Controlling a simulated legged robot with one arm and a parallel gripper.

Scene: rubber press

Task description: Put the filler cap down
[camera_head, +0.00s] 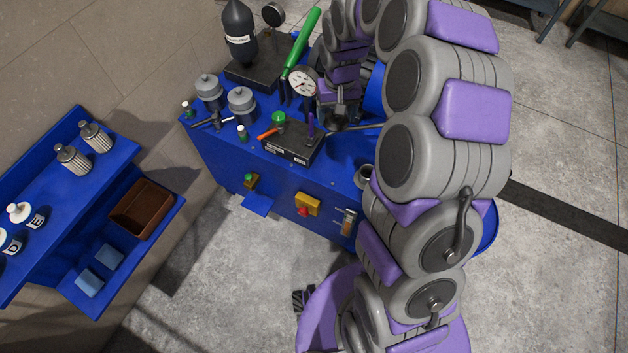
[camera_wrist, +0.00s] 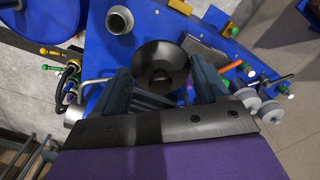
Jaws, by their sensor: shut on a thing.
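A round black dished piece, which looks like the filler cap (camera_wrist: 160,60), sits between the two fingers of my gripper (camera_wrist: 161,72) in the wrist view. The fingers are closed on it from both sides. In the head view my gripper (camera_head: 340,117) hangs above the blue bench top, right of the small dark block; the cap is too dark and small to make out there. An open grey filler neck (camera_head: 366,173) stands near the bench's front right edge, partly behind my arm. It also shows at the upper left in the wrist view (camera_wrist: 120,20), apart from the cap.
The blue bench (camera_head: 262,180) carries a dark block (camera_head: 292,148), a pressure gauge (camera_head: 303,83), a green-handled lever (camera_head: 302,40), a black bottle (camera_head: 239,32) and two grey canisters (camera_head: 242,102). A blue shelf (camera_head: 125,150) with filters and a brown bin (camera_head: 141,207) stands left.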

